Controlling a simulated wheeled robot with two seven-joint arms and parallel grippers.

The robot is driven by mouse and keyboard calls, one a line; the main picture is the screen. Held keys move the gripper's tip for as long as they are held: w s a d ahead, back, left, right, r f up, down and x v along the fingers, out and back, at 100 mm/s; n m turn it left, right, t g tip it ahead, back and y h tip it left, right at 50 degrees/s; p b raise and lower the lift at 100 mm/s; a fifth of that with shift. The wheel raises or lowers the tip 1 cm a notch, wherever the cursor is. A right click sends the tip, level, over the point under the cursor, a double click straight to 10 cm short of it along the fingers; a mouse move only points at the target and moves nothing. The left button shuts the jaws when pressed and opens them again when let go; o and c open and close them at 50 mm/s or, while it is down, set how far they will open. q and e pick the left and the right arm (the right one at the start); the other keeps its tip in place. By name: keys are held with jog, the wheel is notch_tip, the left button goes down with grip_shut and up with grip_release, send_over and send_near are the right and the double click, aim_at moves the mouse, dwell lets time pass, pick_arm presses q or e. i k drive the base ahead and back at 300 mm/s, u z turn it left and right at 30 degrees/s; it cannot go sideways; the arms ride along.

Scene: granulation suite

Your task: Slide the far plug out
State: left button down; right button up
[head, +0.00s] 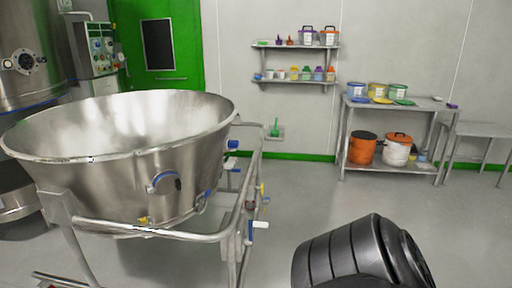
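A large steel bowl-shaped vessel (110,165) stands in a tubular frame (150,232) at the left. A round fitting with a blue ring (165,182) sits on its front wall. Several small blue, white and yellow fittings show along the frame's right side, including a far blue one (232,144) and a nearer white handle with a blue end (259,224). I cannot tell which of these is the far plug. Neither of my grippers is in view; a black link of my own arm shows at the bottom right.
A steel table (420,104) with tubs stands at the back right, with an orange bucket (361,149) and a white bucket (397,152) on its lower shelf. Wall shelves (295,82) hold small containers. The grey floor (300,200) between is clear.

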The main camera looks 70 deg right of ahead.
aim_at(231, 144)
jog(key=z, duration=2.6)
jog(key=k, duration=0.45)
jog(key=z, duration=1.3)
jog(key=i, duration=3.25)
jog(key=u, duration=0.9)
